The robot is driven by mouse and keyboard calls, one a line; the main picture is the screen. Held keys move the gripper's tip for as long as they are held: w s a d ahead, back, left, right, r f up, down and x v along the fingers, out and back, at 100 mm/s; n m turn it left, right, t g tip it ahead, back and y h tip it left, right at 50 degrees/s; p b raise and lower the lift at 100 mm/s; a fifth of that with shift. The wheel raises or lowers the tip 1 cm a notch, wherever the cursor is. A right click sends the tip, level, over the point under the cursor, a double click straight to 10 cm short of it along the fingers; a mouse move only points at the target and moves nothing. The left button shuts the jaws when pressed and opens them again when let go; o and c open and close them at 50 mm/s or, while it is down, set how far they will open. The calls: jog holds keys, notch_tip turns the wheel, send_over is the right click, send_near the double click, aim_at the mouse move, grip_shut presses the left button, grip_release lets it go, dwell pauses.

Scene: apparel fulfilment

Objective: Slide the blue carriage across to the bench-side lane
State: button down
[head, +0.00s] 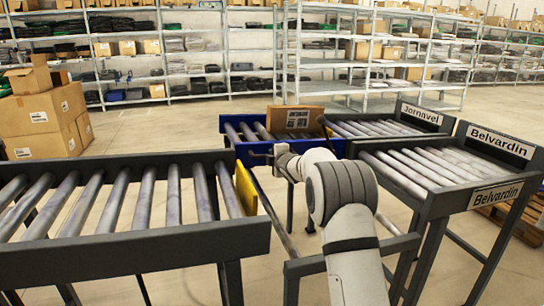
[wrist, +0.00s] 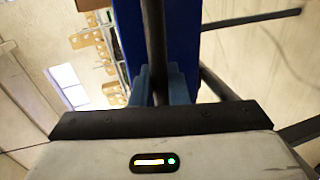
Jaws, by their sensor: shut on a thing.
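The blue carriage (head: 300,146), a roller deck in a blue frame, stands at the middle of the head view. The carriage lines up with the left end of the Jornavel lane (head: 385,127). My gripper (head: 256,154) is at the carriage's near side. In the wrist view my gripper's fingers (wrist: 159,88) are closed around a dark bar (wrist: 157,45), with the blue carriage frame (wrist: 129,40) just beyond. The exact grip contact is small in the head view.
A roller lane (head: 120,205) with a yellow end plate (head: 246,188) fills the near left. The Belvardin lane (head: 440,168) stands at the right, nearer than Jornavel. Stacked cartons (head: 45,115) stand at the far left. Shelving lines the back; open floor lies between.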

jog(key=shift+w+d+r, duration=0.1)
jog(key=shift+r, duration=0.15)
jog(key=c, duration=1.8)
grip_release()
jog(key=shift+w, duration=0.1)
jog(key=shift+o, duration=0.8)
jog(key=shift+w+f, duration=0.1)
jog(key=shift+f, duration=0.1)
jog(key=shift+o, duration=0.7)
jog(key=v, duration=0.8)
